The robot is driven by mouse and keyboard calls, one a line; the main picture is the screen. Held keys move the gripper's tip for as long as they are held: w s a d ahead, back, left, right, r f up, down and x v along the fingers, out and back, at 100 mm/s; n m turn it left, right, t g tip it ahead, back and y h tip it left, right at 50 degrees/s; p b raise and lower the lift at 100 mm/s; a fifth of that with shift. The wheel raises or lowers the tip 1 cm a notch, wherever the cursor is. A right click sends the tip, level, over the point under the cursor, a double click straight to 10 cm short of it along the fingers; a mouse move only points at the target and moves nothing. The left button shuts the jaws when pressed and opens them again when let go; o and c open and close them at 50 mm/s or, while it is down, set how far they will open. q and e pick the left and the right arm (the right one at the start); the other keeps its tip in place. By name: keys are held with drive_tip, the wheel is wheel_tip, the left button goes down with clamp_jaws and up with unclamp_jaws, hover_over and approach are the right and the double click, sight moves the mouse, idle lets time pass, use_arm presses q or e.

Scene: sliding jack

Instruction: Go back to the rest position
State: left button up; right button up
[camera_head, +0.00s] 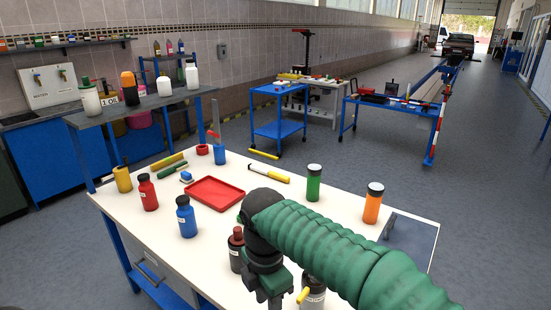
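My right arm comes in from the lower right in a ribbed green sleeve, bent at a black joint above the white-topped workbench (330,208). My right gripper (270,299) hangs downward near the front of the bench, low in the view. Its fingertips are not clearly shown, so I cannot tell whether it is open or shut. A dark bottle with a reddish-brown cap (236,250) stands just left of it. Another dark bottle with a white label (313,296) is to its right, partly hidden by my arm. My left gripper is not in view.
The bench holds a red tray (214,193), a red bottle (148,193), a blue bottle (186,218), a green bottle (313,184), an orange bottle (372,205) and a yellow-and-white tool (268,174). A shelf table (150,102) adjoins at left. Open floor (420,180) lies beyond.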

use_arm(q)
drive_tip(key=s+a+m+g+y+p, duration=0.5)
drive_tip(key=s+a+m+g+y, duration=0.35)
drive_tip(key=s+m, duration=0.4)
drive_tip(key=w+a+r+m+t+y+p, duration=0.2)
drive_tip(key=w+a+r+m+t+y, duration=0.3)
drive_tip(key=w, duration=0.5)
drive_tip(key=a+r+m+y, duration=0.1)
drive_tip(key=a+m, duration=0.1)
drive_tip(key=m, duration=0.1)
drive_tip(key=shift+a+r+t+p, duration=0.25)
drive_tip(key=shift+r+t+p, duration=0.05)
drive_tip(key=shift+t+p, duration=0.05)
use_arm(e)
drive_tip(key=s+d+f+m, duration=0.3)
drive_tip(key=s+d+m, duration=0.1)
drive_tip(key=d+m, duration=0.3)
drive_tip(key=s+d+f+m+t, duration=0.1)
drive_tip(key=s+d+f+m, duration=0.2)
drive_tip(key=d+m, duration=0.4)
drive_tip(key=s+d+f+m+t, duration=0.1)
drive_tip(key=s+d+f+m, duration=0.2)
drive_tip(key=s+d+m, duration=0.3)
drive_tip(key=d+m, duration=0.1)
drive_tip(key=m, duration=0.3)
drive_tip(key=shift+f+m, duration=0.2)
drive_tip(key=shift+m, duration=0.1)
